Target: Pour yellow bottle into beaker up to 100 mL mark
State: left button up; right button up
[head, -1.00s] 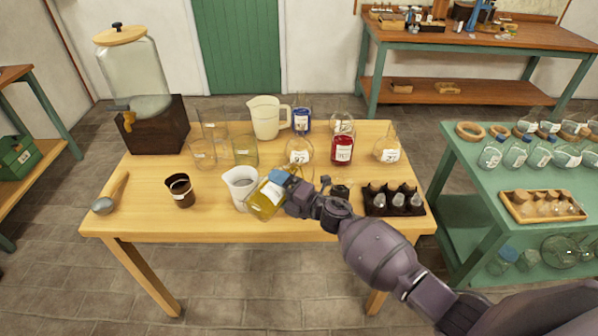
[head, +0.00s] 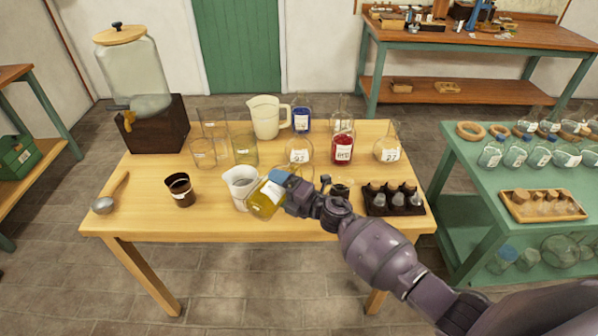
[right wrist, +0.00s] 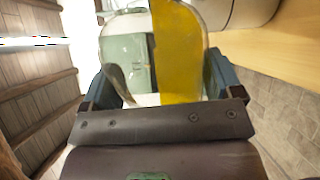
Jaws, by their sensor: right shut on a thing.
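My right gripper (head: 292,192) is shut on the yellow bottle (head: 264,201), a clear glass bottle with yellow liquid and a pale label. The bottle is tilted above the front of the table, beside and partly in front of a white spouted beaker (head: 239,178). In the right wrist view the bottle (right wrist: 180,50) sits between the two jaws (right wrist: 165,85), its liquid along the right side. A pale vessel wall (right wrist: 248,12) shows close behind it at upper right. The bottle's mouth, the beaker's marks and its liquid level cannot be made out. My left gripper is not in view.
Glass beakers (head: 203,156), a white pitcher (head: 265,118), a blue bottle (head: 301,122), a red bottle (head: 342,149) and labelled flasks stand behind. A brown cup (head: 181,191) and a ladle (head: 104,204) are left. A dark rack (head: 394,207) is right. The front left tabletop is clear.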

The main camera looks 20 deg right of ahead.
jog(key=shift+f+n+b, duration=0.6)
jog(key=shift+n+b, duration=0.1)
jog(key=shift+b, duration=0.2)
jog(key=shift+a+f+n+b, duration=0.1)
jog(key=shift+f+n+b, duration=0.5)
jog(key=shift+n+b, duration=0.45)
jog(key=shift+f+n+b, duration=0.15)
jog(key=shift+n+b, duration=0.3)
jog(key=shift+n, duration=0.1)
jog(key=shift+s+f+n+b, duration=0.1)
jog(key=shift+f+n+b, duration=0.3)
jog(key=shift+n+b, duration=0.3)
jog(key=shift+a+n, duration=0.1)
jog(key=shift+n, duration=0.2)
